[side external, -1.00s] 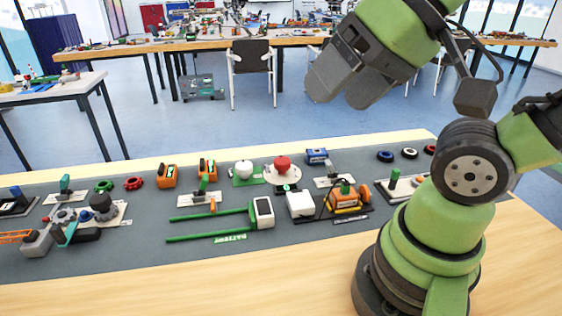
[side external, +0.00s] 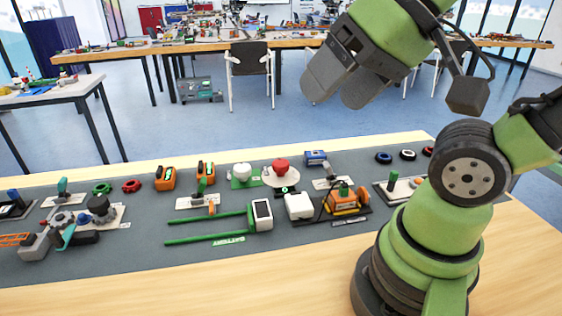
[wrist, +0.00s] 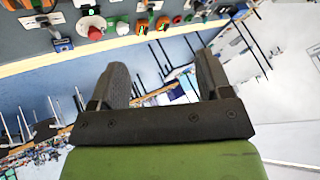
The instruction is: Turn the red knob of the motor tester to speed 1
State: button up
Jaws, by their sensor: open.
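The red knob (side external: 281,164) sits on a round pale dial (side external: 270,178) in the middle of the grey mat, beside a white knob (side external: 242,170) on a green plate. In the wrist view the red knob (wrist: 92,25) shows at the upper left. Its pointer position and the speed marks are too small to read. My gripper (side external: 339,83) is high above the table, right of the knob in the side view and well apart from it. Its two fingers are spread and empty. In the wrist view the open gripper (wrist: 163,75) has only background between its fingers.
Orange blocks (side external: 165,178) stand left of the knobs, and a blue block (side external: 315,158) is on the right. A white box with green rails (side external: 261,214) and an orange motor-like unit (side external: 343,202) lie nearer the front. The wooden front strip (side external: 170,297) is clear.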

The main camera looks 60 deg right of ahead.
jog(key=w+d+g+h, duration=0.1)
jog(key=w+d, duration=0.2)
jog(key=w, duration=0.3)
jog(key=m+g+h, duration=0.1)
jog(key=m+g, duration=0.1)
jog(key=g, duration=0.4)
send_over(280, 162)
notch_tip(280, 162, down, 19)
notch_tip(280, 162, down, 10)
jog(key=shift+r, duration=0.25)
jog(key=c, duration=0.9)
